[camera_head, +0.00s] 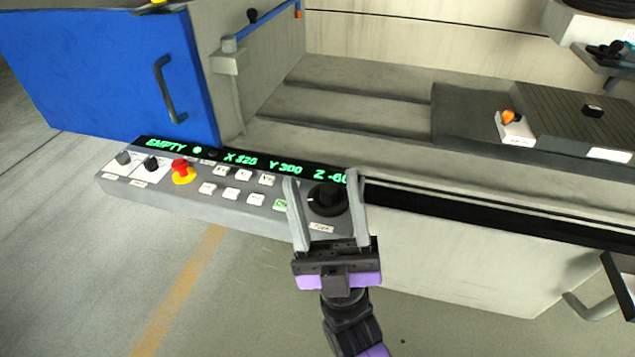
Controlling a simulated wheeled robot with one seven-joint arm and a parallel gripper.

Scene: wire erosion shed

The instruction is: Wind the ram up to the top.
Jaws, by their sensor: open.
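My gripper (328,212) is open over the right end of the grey control panel (230,207). Its two grey fingers stand on either side of a black round knob (326,198) with a small label (321,228) below it; I cannot tell whether they touch it. The green display (250,161) reads EMPTY, X 325 or similar, Y 300 and a negative Z value partly hidden by a finger. The ram itself is not clearly in view; dark machine parts (600,50) show at the upper right edge.
A red stop button (181,170) on a yellow base, two black selector knobs and several white push buttons (231,194) lie left on the panel. A blue door (105,75) with a handle stands behind. A grey block with an orange-knobbed fitting (514,125) sits on the machine bed.

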